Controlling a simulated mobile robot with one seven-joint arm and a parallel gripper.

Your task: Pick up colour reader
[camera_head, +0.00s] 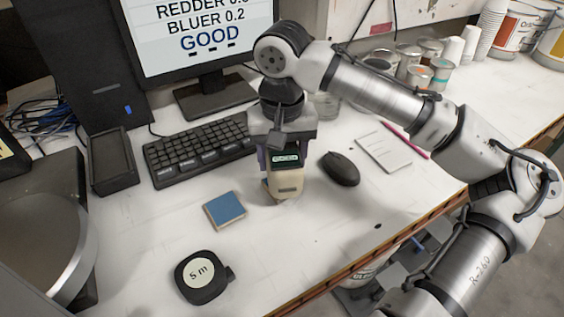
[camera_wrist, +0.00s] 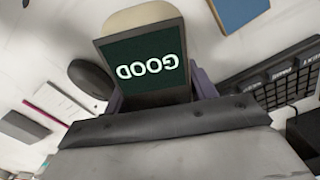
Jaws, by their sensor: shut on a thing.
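The colour reader (camera_head: 286,183) is a beige handheld device with a small dark screen. It is upright in the middle of the desk, between the keyboard and the mouse. My gripper (camera_head: 283,150) comes down on it from above and is shut on its upper part. In the wrist view the reader's dark screen (camera_wrist: 146,62) shows the word GOOD, upside down, with its beige end beyond. Purple-grey finger parts show on both sides of it. I cannot tell whether its base touches the desk.
A keyboard (camera_head: 198,149) is at left, a mouse (camera_head: 340,168) at right. A blue-topped block (camera_head: 225,210) and a tape measure (camera_head: 203,277) lie in front. A monitor (camera_head: 190,40) stands behind, cans (camera_head: 419,76) at back right. A notepad (camera_head: 384,152) and pink pen lie beyond the mouse.

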